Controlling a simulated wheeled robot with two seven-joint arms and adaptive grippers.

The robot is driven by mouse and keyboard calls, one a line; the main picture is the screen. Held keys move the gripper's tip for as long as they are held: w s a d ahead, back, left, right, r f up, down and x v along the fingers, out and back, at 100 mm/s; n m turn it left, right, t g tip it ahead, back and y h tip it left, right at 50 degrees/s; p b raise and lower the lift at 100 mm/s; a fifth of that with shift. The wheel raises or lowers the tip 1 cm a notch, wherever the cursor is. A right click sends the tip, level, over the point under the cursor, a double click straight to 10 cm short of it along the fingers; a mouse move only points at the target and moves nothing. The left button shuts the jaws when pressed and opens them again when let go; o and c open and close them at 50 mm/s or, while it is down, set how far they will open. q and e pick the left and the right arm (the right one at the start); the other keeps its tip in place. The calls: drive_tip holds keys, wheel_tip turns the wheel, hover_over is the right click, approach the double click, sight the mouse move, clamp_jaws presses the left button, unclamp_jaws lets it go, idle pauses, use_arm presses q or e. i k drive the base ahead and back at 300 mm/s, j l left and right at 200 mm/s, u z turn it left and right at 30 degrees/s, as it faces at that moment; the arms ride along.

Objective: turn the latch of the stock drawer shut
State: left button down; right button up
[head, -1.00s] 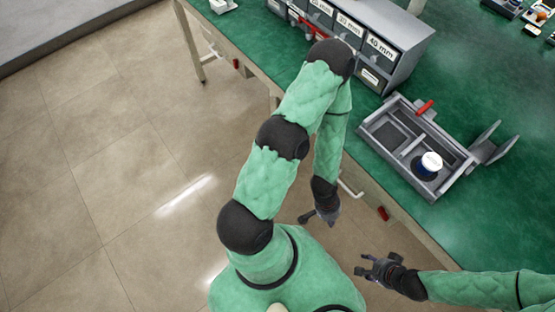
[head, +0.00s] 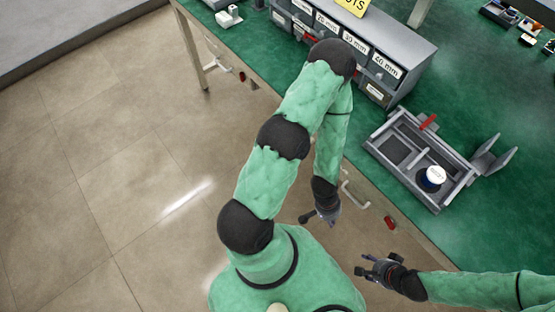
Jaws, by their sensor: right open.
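Under the front edge of the green bench, a pale drawer handle (head: 352,194) shows with a red latch (head: 390,222) to its right. A second handle (head: 218,64) with a red latch (head: 242,76) is farther left along the bench front. No label shows which is the stock drawer, and I cannot tell how far either latch is turned. My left gripper (head: 318,216) hangs just left of the near handle, seemingly apart from it; its jaws are seen poorly. My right gripper (head: 372,268) is open and empty, below and left of the near red latch.
On the green bench (head: 500,245) stands a grey cabinet (head: 408,55) with drawers labelled in mm, partly hidden by my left arm. A grey tray (head: 418,192) holds a white-topped canister (head: 433,177) and has a red part at its back. The floor at left is clear.

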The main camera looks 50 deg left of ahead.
sight(390, 222)
drive_tip(key=k+j+z, duration=0.1)
drive_tip(key=j, duration=0.3)
drive_tip(key=k+j, duration=0.15)
drive_tip(key=j, duration=0.25)
drive_tip(key=k+j+z, duration=0.15)
drive_tip(key=j, duration=0.25)
drive_tip(key=k+j+z, duration=0.1)
drive_tip(key=j, duration=0.25)
drive_tip(key=z, duration=0.8)
